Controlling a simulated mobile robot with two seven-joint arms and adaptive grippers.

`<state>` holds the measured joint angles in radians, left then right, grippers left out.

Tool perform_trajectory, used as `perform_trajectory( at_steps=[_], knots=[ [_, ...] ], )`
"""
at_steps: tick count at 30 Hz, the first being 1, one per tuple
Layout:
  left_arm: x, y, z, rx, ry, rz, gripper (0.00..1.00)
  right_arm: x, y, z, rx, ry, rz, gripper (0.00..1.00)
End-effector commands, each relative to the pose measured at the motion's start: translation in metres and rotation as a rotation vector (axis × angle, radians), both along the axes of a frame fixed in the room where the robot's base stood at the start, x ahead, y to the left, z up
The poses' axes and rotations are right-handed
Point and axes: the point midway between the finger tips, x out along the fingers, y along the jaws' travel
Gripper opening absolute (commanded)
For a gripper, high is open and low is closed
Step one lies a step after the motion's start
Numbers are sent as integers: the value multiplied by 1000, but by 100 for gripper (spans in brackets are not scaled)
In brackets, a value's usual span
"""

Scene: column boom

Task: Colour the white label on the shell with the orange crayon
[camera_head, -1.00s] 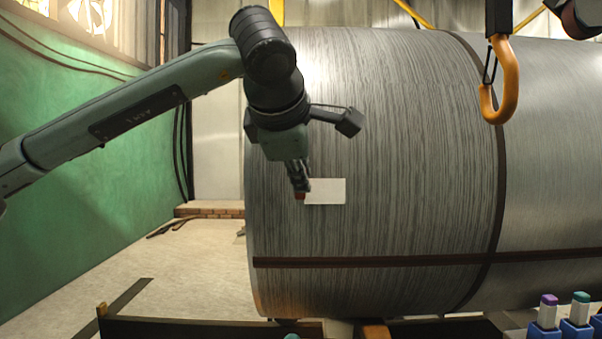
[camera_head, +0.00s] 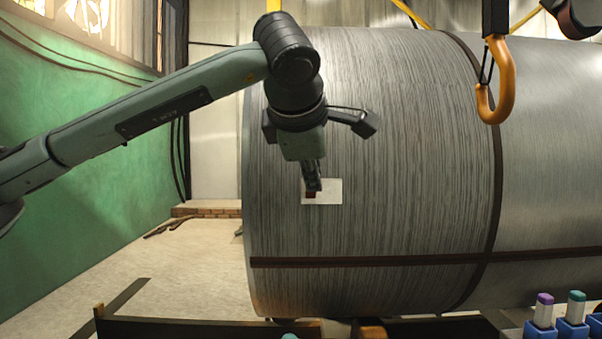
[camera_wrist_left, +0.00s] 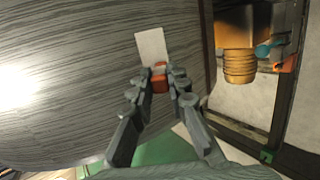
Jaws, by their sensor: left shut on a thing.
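The shell (camera_head: 400,150) is a large grey streaked cylinder lying on its side. The white label (camera_head: 331,190) is on its left part; it also shows in the wrist view (camera_wrist_left: 150,46). My left gripper (camera_head: 312,184) is at the label's left part, fingers pointing down in the head view. In the wrist view its fingers (camera_wrist_left: 165,88) are shut around the red-orange crayon (camera_wrist_left: 160,82), whose end is at the label's near edge. The crayon's tip is small and partly hidden, so I cannot tell contact or any colour laid down. My right gripper is not in view.
An orange hook (camera_head: 499,85) hangs before the shell at upper right. Blue holders with a purple-topped (camera_head: 544,299) and a teal-topped piece (camera_head: 576,297) stand at lower right. A dark band (camera_head: 400,260) crosses the shell below the label. Open floor (camera_head: 190,260) lies left.

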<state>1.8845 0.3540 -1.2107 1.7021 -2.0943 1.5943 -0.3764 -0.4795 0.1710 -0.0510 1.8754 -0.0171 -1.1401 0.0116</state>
Motion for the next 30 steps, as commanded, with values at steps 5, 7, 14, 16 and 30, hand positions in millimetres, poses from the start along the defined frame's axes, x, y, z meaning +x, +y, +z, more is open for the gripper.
perform_trajectory(
  at_steps=[5, 7, 14, 16, 30],
  knots=[
    [-1, -15, 1, 0, -1, 0, 0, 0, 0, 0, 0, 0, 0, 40],
    [-1, -18, 1, -1, -1, 1, 0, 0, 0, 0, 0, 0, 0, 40],
    [-1, -28, 1, -1, 0, -1, 0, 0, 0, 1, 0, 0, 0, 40],
    [-1, -34, 1, -1, 0, -1, 0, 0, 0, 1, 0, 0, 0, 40],
    [0, -63, 0, -1, -1, 2, 0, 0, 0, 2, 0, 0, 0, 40]
  ],
)
